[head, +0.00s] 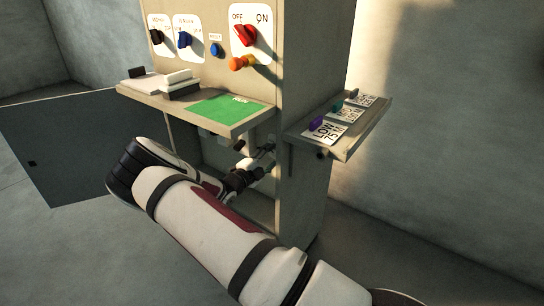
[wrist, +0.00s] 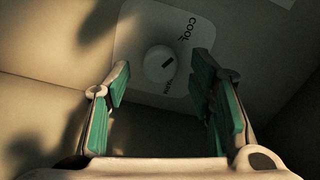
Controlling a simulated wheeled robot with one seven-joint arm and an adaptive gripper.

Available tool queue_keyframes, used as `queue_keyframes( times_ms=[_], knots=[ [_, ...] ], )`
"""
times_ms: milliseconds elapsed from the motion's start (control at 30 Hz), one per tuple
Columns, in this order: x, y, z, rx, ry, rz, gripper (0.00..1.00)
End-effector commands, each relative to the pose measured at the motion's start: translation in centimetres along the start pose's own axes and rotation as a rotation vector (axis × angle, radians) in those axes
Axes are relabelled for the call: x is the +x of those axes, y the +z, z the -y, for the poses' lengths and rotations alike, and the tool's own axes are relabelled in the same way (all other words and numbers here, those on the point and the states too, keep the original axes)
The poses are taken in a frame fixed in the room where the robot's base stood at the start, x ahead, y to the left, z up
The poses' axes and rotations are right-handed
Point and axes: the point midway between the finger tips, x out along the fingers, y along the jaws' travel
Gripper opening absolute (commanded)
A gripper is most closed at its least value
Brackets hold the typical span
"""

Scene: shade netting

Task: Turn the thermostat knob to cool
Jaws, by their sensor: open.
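The thermostat knob (wrist: 158,63) is a round white knob on a pale plate (wrist: 132,38) in the wrist view. "COOL" is printed on the plate at upper right of the knob, and a smaller word, apparently "WARM", is below it. A short dark mark lies on the knob's right side, slanting up to the right, between the two words. My gripper (wrist: 163,74) is open, with a green-padded finger on each side of the knob. I cannot tell whether either finger touches it. In the head view my gripper (head: 264,154) reaches into the cabinet's open lower bay; the knob is hidden there.
The cabinet (head: 311,100) has a front shelf (head: 232,129) with a green mat above my arm. A side shelf (head: 350,150) holds labelled cards and small coloured pieces. A red OFF/ON switch (head: 245,35) and other controls are higher. An open door panel (head: 85,145) stands left.

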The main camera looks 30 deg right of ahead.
Motion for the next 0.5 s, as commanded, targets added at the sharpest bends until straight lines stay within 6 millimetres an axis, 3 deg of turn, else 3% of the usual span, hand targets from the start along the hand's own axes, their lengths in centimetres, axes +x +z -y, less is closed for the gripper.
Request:
queue_keyframes(
  times_ms=[300,500],
  knots=[
    [-6.5,0.1,0.0,-0.001,0.001,0.003,0.49],
    [-9.4,0.1,0.0,-0.001,0.002,0.002,0.49]
  ],
)
